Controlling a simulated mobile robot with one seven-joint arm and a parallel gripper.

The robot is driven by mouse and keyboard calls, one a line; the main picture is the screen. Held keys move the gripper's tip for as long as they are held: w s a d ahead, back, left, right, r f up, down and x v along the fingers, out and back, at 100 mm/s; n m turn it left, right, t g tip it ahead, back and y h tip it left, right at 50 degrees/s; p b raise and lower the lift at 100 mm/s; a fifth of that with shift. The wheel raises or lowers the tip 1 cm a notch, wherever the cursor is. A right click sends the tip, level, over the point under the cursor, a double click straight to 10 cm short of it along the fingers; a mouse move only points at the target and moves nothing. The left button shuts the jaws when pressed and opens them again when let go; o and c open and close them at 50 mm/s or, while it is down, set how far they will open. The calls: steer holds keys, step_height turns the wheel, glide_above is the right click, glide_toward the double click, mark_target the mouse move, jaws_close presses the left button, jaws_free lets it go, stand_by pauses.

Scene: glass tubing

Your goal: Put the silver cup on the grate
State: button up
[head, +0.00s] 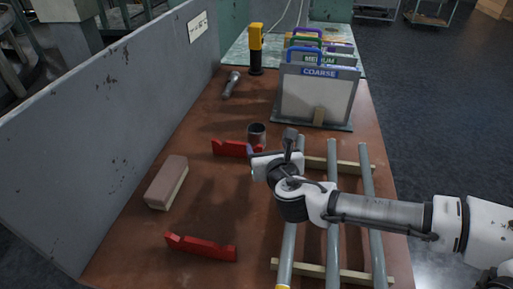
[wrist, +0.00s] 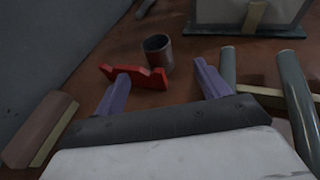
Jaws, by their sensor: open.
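The silver cup (head: 257,133) stands upright on the brown table, just behind a red notched block (head: 236,148). In the wrist view the cup (wrist: 158,54) lies ahead of my gripper (wrist: 162,76), between the lines of its two purple fingers. My gripper (head: 251,152) is open and empty, close in front of the cup and apart from it. The only grate-like thing is the row of grey tubes (head: 333,220) lying across two wooden strips (head: 322,273) on the right of the table. My arm hides part of it.
A second red notched block (head: 200,247) and a brown brick-like block (head: 166,183) lie on the left. A grey wall (head: 110,130) bounds that side. Behind the cup are a flashlight (head: 231,85), a rack of labelled sheets (head: 316,95) and a yellow-black tool (head: 255,50).

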mark_target(259, 134)
steer(key=shift+w+a+f+b, duration=0.15)
steer(key=shift+w+f+b, duration=0.05)
steer(key=shift+f+b, duration=0.25)
steer(key=x, duration=0.5)
steer(key=shift+w+a+r+b, duration=0.15)
steer(key=shift+w+r+b, duration=0.1)
steer(key=shift+w+b, duration=0.15)
steer(key=b+x, duration=0.1)
steer(key=x, duration=0.4)
steer(key=shift+a, duration=0.15)
steer(key=c, duration=1.2)
